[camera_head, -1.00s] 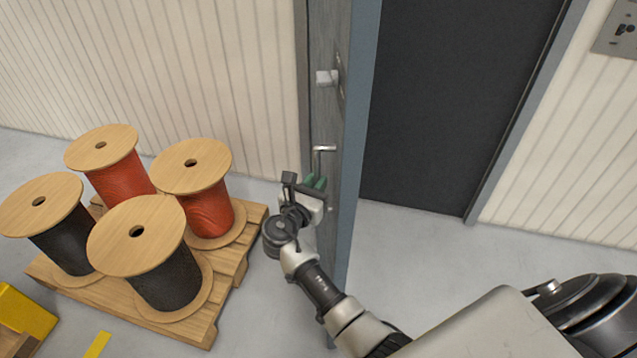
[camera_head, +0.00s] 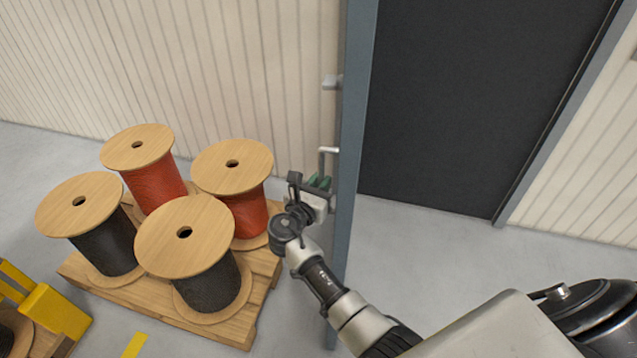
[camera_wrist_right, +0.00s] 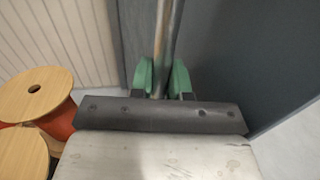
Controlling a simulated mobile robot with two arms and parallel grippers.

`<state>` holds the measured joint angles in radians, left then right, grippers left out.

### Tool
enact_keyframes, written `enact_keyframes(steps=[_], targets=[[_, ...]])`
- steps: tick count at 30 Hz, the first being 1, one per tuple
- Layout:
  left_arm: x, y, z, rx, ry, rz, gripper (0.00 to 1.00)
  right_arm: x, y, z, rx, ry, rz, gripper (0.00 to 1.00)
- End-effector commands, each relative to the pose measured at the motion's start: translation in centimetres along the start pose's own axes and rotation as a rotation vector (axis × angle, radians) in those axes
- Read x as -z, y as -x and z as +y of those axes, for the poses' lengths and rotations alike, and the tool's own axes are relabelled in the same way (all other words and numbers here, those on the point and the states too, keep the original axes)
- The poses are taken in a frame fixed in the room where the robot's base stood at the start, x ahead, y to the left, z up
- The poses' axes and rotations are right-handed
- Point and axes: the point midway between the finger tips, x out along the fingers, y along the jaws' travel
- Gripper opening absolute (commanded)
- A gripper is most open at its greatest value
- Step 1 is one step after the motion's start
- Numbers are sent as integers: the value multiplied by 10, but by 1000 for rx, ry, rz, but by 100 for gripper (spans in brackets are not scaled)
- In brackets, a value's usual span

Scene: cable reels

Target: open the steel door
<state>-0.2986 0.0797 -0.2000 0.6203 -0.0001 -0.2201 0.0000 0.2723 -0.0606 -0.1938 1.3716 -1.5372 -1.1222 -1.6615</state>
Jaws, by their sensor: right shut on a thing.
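The steel door (camera_head: 352,150) stands open, seen almost edge-on as a blue-grey upright strip in the head view. Its metal pull handle (camera_head: 327,152) sticks out from the left side, below a small grey fitting (camera_head: 332,82). My right gripper (camera_head: 319,182), with green fingertips, is at the handle's lower part. In the right wrist view the handle bar (camera_wrist_right: 167,40) runs between the two green fingers, and the gripper (camera_wrist_right: 164,78) is shut on it. The grip hides the bar's lower end. My left gripper is not in view.
A pallet (camera_head: 235,335) with several cable reels (camera_head: 185,250) stands left of the door, close to my right wrist. A dark doorway area (camera_head: 470,100) lies right of the door, with grey floor (camera_head: 440,250) before it. Yellow equipment (camera_head: 55,310) is at lower left.

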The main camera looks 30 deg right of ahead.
Motion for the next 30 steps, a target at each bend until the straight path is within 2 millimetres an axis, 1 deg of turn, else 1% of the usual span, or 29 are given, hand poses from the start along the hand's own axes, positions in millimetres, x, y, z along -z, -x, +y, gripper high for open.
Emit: enact_keyframes(steps=[1,5,6,10,11,19,22,26,30], targets=[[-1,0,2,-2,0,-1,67,-5,-3,0,2,-3,-8,0],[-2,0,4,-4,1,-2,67,-5,-3,0,3,-4,-8,0],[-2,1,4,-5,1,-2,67,-5,-3,0,3,-5,-8,18],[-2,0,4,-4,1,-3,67,-4,-2,0,2,-4,-6,38],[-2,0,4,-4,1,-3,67,-4,-2,0,2,-4,-6,41],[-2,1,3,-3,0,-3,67,-2,0,0,1,-3,-2,41],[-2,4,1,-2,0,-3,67,-2,7,0,0,-2,0,41],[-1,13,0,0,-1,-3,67,-4,28,0,-1,-1,2,41],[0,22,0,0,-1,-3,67,-5,57,0,0,-3,1,41]])
